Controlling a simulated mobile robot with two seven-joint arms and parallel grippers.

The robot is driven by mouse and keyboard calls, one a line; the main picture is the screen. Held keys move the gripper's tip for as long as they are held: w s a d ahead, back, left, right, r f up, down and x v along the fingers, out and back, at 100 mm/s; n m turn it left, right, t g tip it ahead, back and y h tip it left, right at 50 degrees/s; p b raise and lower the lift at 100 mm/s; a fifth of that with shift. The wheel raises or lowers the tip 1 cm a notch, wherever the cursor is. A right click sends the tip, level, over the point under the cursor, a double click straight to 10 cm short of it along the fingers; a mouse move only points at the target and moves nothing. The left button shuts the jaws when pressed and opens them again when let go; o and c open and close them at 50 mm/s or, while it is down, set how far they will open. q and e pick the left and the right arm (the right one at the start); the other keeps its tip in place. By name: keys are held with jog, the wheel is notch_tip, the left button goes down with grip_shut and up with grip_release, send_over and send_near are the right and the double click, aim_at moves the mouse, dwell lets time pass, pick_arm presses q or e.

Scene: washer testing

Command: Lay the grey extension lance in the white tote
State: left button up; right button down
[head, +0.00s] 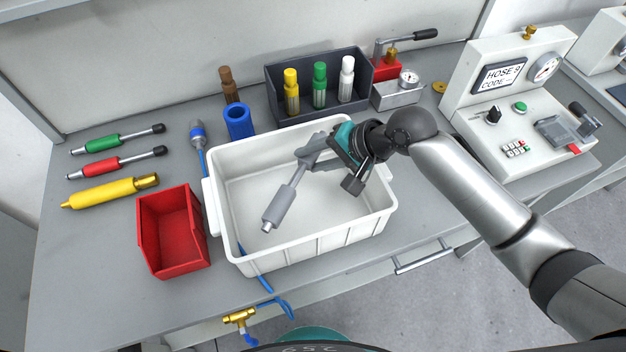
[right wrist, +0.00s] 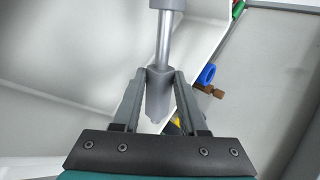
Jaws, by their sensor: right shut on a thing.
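The grey extension lance (head: 281,205) is over the inside of the white tote (head: 222,231) in the head view. It points down and left, and its tip shows against the tote's floor. I cannot tell whether it touches the floor. My right gripper (head: 312,152) reaches over the tote from the right and is shut on the lance's upper end. In the right wrist view the lance (right wrist: 164,45) runs up from between the fingers of my right gripper (right wrist: 163,76). My left gripper is out of view.
A red bin (head: 150,240) stands left of the tote. A blue cup (head: 239,123) and a dark rack (head: 273,92) with several coloured bottles stand behind it. Green, red and yellow lances (head: 110,190) lie at the left. A test console (head: 510,110) stands right.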

jog(key=shift+f+b, duration=0.8)
jog(key=shift+f, duration=2.55)
jog(key=shift+f, duration=0.1)
jog(key=shift+f, duration=0.5)
jog(key=shift+c, duration=2.2)
grip_release()
jog(key=shift+r, duration=0.15)
jog(key=p+v, duration=0.2)
jog(key=v, duration=1)
jog(key=shift+r+p, duration=0.3)
jog(key=shift+r, duration=0.15)
